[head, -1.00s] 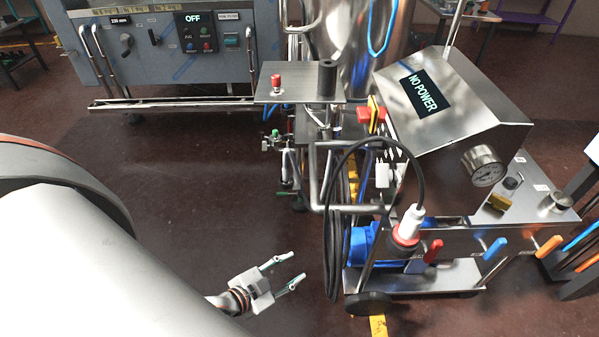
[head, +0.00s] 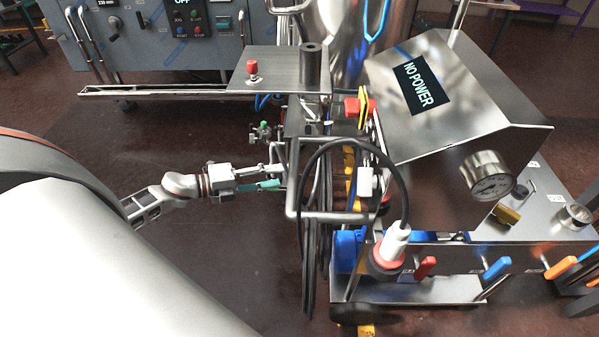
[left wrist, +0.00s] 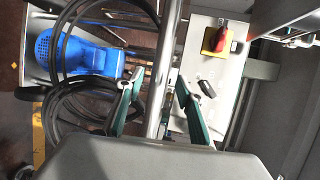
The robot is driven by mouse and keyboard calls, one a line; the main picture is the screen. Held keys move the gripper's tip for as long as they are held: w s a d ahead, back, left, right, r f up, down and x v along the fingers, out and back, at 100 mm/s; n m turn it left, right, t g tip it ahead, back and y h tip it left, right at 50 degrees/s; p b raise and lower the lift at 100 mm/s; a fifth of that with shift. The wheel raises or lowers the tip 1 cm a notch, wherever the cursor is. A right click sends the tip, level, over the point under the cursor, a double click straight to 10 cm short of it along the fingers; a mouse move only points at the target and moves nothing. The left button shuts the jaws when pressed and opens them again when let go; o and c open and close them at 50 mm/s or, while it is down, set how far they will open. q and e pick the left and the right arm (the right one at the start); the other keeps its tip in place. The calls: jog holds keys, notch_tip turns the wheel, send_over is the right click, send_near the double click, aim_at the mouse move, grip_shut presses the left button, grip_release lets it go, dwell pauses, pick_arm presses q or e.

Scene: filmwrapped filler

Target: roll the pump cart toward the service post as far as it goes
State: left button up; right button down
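The pump cart (head: 400,291) is a low steel trolley on wheels, with a blue pump (head: 349,248), a tubular handle (head: 292,185) at its left end and black cable hung there. A steel cabinet with a "NO POWER" screen (head: 422,85) and a gauge stands above it. My left gripper (head: 281,178) is at the handle. In the left wrist view its open fingers (left wrist: 158,84) lie either side of a steel bar (left wrist: 160,70), with gaps visible; contact is not clear. I cannot tell for sure which thing is the service post. My right gripper is not in view.
A steel plate with a red button (head: 253,69) and black cylinder stands just behind the handle. A grey control machine (head: 150,45) with a front rail and a steel tank (head: 345,35) are at the back. Open dark floor (head: 235,270) lies left of the cart.

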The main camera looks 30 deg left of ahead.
aim_at(294, 174)
pick_arm(q)
jog(key=x, duration=0.6)
jog(key=shift+w+d, duration=0.25)
jog(key=shift+w, duration=0.05)
grip_shut()
